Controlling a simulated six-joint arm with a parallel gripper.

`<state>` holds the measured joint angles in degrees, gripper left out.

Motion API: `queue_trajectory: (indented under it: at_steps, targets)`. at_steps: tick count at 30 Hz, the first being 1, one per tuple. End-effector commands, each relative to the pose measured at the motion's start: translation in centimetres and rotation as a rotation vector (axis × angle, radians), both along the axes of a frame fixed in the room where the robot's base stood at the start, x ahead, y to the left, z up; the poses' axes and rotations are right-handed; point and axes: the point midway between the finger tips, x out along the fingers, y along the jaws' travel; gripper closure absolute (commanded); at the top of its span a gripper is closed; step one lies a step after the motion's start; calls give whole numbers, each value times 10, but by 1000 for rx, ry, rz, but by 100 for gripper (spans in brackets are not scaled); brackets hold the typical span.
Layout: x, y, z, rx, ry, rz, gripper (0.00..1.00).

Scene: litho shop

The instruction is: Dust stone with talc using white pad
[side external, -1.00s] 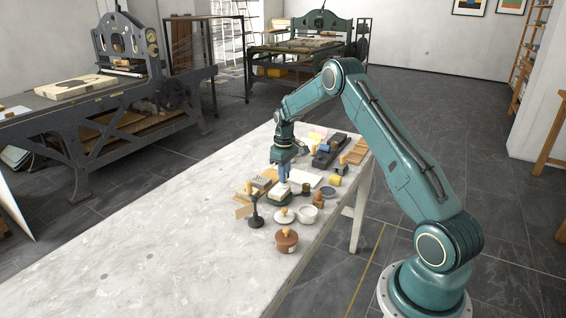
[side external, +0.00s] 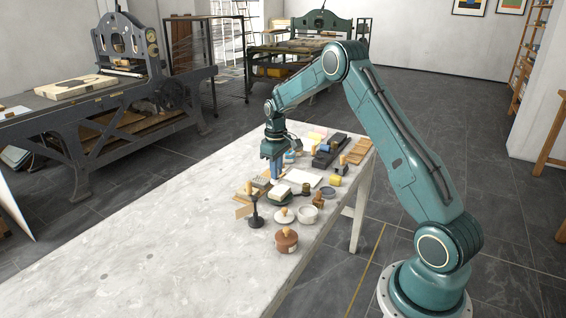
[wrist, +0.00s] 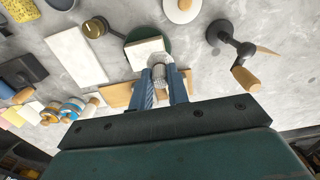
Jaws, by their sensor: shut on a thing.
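A pale stone block (side external: 281,190) lies on a dark turntable among the things on the bench; in the wrist view the stone (wrist: 146,50) has a whitish top and sits on a dark green round base (wrist: 130,37). My gripper (side external: 275,177) points down, just above and beside the stone. In the wrist view its blue fingers (wrist: 162,95) are shut on a pale, textured, rounded thing (wrist: 159,74), which looks like the white pad. The pad overlaps the stone's near edge there; I cannot tell whether they touch. The fingers hide part of the pad. No talc is clearly visible on the stone.
A white sheet (wrist: 75,55) lies beside the stone. The bench's left part (side external: 150,240) is clear.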

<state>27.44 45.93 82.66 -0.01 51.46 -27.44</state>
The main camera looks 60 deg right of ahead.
Motion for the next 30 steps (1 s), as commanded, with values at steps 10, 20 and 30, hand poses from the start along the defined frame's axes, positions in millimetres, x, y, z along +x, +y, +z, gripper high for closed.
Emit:
queue_trajectory:
  at_steps: [10, 20, 30]
  targets:
    - [1, 0, 31, -1, -2, 0, 100]
    - [0, 0, 37, 0, -1, 0, 100]
    - [0, 0, 37, 0, -1, 0, 100]
